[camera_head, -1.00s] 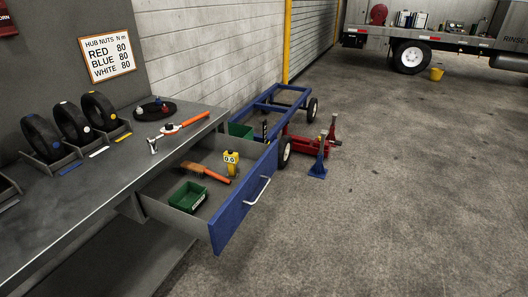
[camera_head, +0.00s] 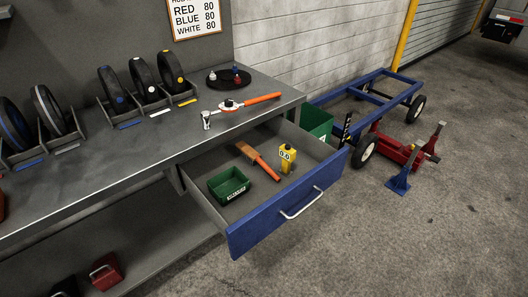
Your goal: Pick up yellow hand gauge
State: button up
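The yellow hand gauge (camera_head: 287,159) is in the open drawer (camera_head: 327,176), towards its right side. It has a yellow body, a dark top and a pale display face. An orange-handled brush (camera_head: 259,162) lies to its left, a small gap away. A green box (camera_head: 229,185) sits in the drawer further left and nearer the front. The drawer has a blue front with a pale handle (camera_head: 303,203) and is pulled out from the grey bench. My gripper is not in view.
A torque wrench (camera_head: 243,105) with an orange handle and a dark round tray (camera_head: 229,79) lie on the bench top. Wheels stand in holders to the left. A blue cart (camera_head: 372,91), red jack (camera_head: 402,150) and blue stand (camera_head: 399,180) are right of the drawer. The floor in front is clear.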

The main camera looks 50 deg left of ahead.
aim_at(288, 156)
jog(key=u, duration=0.85)
jog(key=i, duration=0.85)
jog(key=u, duration=0.85)
